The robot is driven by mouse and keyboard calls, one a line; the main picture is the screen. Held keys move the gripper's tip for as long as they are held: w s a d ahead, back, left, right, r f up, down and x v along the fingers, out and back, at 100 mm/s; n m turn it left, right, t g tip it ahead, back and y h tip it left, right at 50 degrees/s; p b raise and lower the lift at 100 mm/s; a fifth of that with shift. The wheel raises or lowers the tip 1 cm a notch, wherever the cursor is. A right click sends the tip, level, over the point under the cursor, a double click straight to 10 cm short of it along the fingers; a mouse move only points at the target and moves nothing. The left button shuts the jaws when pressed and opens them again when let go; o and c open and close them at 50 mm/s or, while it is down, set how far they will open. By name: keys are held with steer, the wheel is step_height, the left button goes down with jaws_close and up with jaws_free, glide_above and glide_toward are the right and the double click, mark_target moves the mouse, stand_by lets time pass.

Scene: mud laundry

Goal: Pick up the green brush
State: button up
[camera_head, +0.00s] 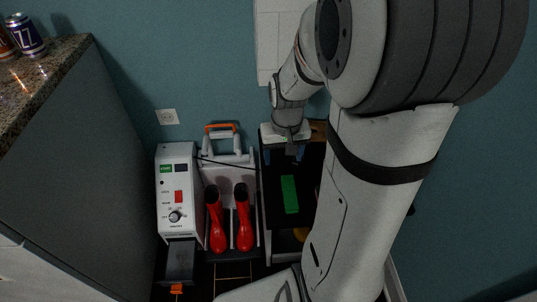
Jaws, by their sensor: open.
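The green brush (289,194) shows as a green block lying on a black surface (277,212) in the middle of the view. My gripper (285,156) is just behind it in the picture, near the wall, pointing down. Its two fingers are apart, and nothing shows between them. The gripper and the brush appear apart in the picture; the height between them is hard to judge. My arm covers the area to the right of the brush.
Red boots (243,222) stand left of the black surface, beside a white machine (176,195) with a knob. A white handled frame (222,140) rises behind the boots. A granite counter (58,75) with cans (25,35) is at upper left. A teal wall closes the back.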

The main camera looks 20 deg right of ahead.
steer(key=b, duration=0.8)
glide_above(290, 191)
steer(key=shift+m+g, duration=0.4)
step_height(290, 191, down, 17)
steer(key=shift+r, duration=0.15)
step_height(290, 191, down, 6)
steer(key=b, duration=0.2)
steer(key=shift+r+b, duration=0.2)
steer(key=shift+b, duration=0.2)
steer(key=shift+r, duration=0.1)
steer(key=shift+c, duration=0.3)
steer(key=c, duration=1)
step_height(290, 191, up, 10)
steer(key=p, duration=0.5)
steer(key=shift+c, duration=0.3)
